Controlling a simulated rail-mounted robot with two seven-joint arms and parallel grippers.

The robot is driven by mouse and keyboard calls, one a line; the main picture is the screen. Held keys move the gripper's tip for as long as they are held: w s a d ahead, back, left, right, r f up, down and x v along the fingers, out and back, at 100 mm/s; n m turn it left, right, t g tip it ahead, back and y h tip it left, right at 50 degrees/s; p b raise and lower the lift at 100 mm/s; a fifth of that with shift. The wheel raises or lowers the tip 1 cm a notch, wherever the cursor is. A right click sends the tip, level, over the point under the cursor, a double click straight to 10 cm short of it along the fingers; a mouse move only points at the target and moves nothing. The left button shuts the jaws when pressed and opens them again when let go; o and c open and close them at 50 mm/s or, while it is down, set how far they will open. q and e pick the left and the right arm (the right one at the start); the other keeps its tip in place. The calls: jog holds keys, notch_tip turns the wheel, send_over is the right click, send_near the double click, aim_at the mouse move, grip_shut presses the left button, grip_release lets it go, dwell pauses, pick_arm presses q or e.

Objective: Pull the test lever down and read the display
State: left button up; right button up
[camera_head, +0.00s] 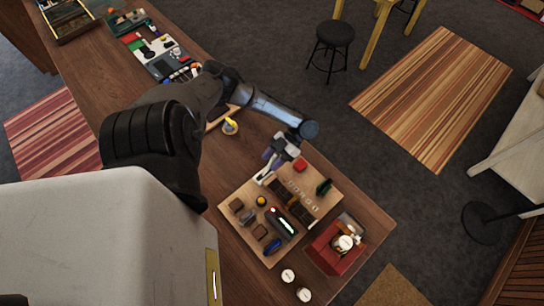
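A light wooden board (232,200) lies on the workbench and carries small parts. A dark device on it has a bright, lit strip like a display (287,225); its reading is too small to make out. A red knob (300,165) and an upright dark green part (323,187) sit at the board's far side. I cannot tell which part is the test lever. My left gripper (266,177) points down over the board's far left edge; its fingers are too small to tell if they are open or hold anything. My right gripper does not show.
Two small white round items (288,276) lie in front. A yellow item in a cup (230,126) and a cluttered tray (165,55) are farther along the bench. A black stool (334,36) stands beyond.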

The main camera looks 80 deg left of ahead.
pick_arm(q)
jog(key=shift+o, duration=0.3)
jog(key=shift+w, duration=0.1)
jog(key=shift+w+a+r, duration=0.15)
jog(key=shift+w+a, duration=0.05)
jog(key=b+v, duration=0.4)
jog(key=v, duration=0.9)
dwell(0.4)
